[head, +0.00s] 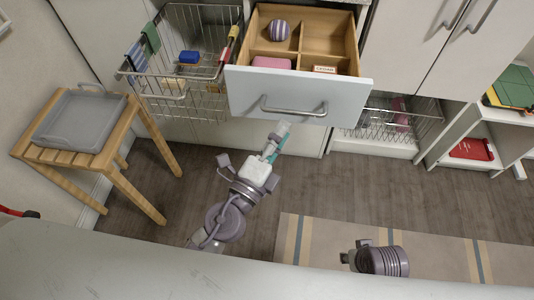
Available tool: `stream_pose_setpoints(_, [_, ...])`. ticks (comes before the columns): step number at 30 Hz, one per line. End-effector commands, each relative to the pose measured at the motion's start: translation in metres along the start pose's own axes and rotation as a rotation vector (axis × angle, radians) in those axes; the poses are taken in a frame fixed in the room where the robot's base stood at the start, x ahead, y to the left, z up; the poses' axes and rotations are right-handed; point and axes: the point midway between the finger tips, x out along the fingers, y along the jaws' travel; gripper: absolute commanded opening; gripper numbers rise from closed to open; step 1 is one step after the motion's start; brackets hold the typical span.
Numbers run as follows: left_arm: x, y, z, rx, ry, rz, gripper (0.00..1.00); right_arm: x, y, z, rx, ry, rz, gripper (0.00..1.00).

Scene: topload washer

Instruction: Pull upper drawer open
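The upper drawer has a white front (350,97) and a wooden inside, and it stands pulled out from the cabinet. Its metal bar handle (293,111) is on the front. My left gripper (281,130) is just below the left part of the handle, in front of the drawer. It appears apart from the handle, with no object visible in it. Its fingers are small and overlap from this angle, so their opening is unclear. Part of my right arm shows at the bottom right, but its gripper is not visible.
The drawer holds a striped ball (280,30), a pink item (271,62) and a small box (325,69). Wire baskets (215,95) and (425,122) flank it. A wooden stool (120,160) with a grey tray (80,120) stands left. A white surface (150,265) fills the foreground.

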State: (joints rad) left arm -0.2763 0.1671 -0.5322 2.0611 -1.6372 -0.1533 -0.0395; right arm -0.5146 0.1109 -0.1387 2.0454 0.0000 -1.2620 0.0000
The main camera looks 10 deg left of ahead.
Motion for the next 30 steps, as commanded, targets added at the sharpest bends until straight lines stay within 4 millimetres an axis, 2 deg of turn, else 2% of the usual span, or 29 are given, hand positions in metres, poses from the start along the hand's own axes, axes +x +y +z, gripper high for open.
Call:
stream_pose_setpoints(6, [-0.031,0.000,0.000,0.003,0.004,-0.002,0.37,0.000,0.000,0.000,0.000,0.000,0.000,0.40])
stream_pose_setpoints(12, [-0.052,0.000,0.000,-0.001,0.001,-0.002,0.37,0.000,0.000,0.000,0.000,0.000,0.000,0.40])
stream_pose_setpoints(30, [-0.056,0.000,0.000,-0.003,-0.001,-0.004,0.37,0.000,0.000,0.001,0.001,-0.002,0.000,0.40])
